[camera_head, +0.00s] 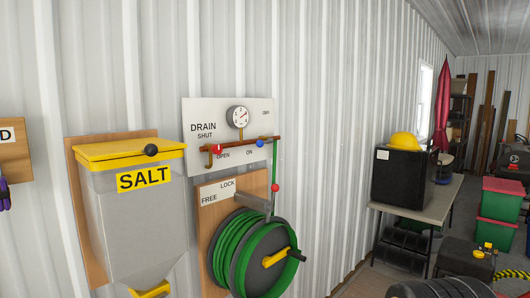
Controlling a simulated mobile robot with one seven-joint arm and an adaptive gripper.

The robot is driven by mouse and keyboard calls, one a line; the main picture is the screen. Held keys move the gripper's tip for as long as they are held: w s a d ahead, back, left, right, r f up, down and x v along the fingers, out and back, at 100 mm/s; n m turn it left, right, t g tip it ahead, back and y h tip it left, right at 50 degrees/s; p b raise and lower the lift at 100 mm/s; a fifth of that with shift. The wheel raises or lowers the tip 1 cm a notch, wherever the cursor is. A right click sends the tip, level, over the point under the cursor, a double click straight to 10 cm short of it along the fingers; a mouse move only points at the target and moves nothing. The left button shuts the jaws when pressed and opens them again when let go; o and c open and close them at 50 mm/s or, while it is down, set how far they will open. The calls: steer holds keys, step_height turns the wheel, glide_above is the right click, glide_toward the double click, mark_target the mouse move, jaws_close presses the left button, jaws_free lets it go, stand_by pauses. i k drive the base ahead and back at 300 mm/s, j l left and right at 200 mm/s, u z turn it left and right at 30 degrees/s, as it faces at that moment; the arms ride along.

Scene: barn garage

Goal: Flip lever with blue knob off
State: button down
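The blue knob (260,143) is small and sits on the copper pipe at the right part of a white wall panel (200,112). It is near the word ON; a small word at the panel's upper right looks like OFF. The lever's arm is too small to make out clearly. A red knob (217,149) sits further left on the pipe, near SHUT and OPEN. A round gauge (237,117) is above the pipe. My gripper is not in view, and nothing touches the blue knob.
A yellow-lidded SALT bin (130,151) with a black knob juts out at left. Below the panel is a green hose reel (240,254) with a yellow crank. A table (447,196) holds a black box.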

mark_target(259, 144)
steer(key=i+l, duration=0.25)
steer(key=i+l+u, duration=0.1)
steer(key=i+l, duration=0.15)
steer(key=l, duration=0.2)
steer(key=i+l+u, duration=0.1)
steer(key=l, duration=0.3)
steer(key=i+l, duration=0.35)
steer(key=i+l+u, duration=0.1)
steer(key=l, duration=0.3)
steer(key=i, duration=0.1)
